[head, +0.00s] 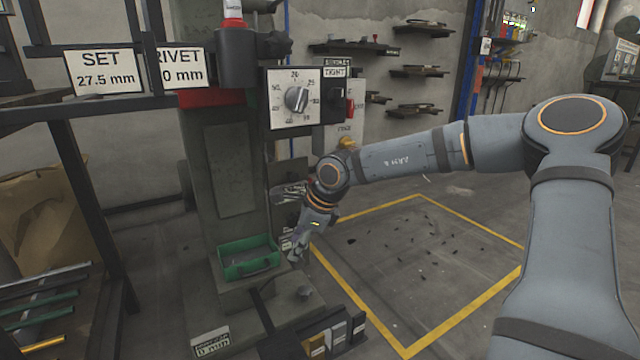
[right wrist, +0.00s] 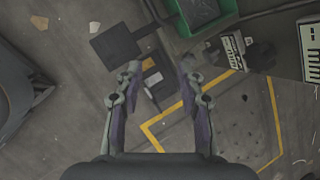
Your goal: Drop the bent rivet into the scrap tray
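A green open tray (head: 222,262) stands on the base of the grey press, with something grey inside that I cannot make out. Its green edge also shows at the top of the right wrist view (right wrist: 216,22). My right gripper (head: 295,253) hangs pointing down just right of the tray. In the right wrist view my right gripper (right wrist: 160,68) is open, its fingers wide apart and nothing seen held between them. I cannot pick out a bent rivet in either view. My left gripper is not in view.
The press column (head: 222,165) stands behind the tray, with a dial panel (head: 295,98) above. Several labelled blocks (head: 337,335) stand at the base's front. A dark shelf frame (head: 85,190) is at left. Yellow-taped floor (head: 420,255) with dark scraps is open at right.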

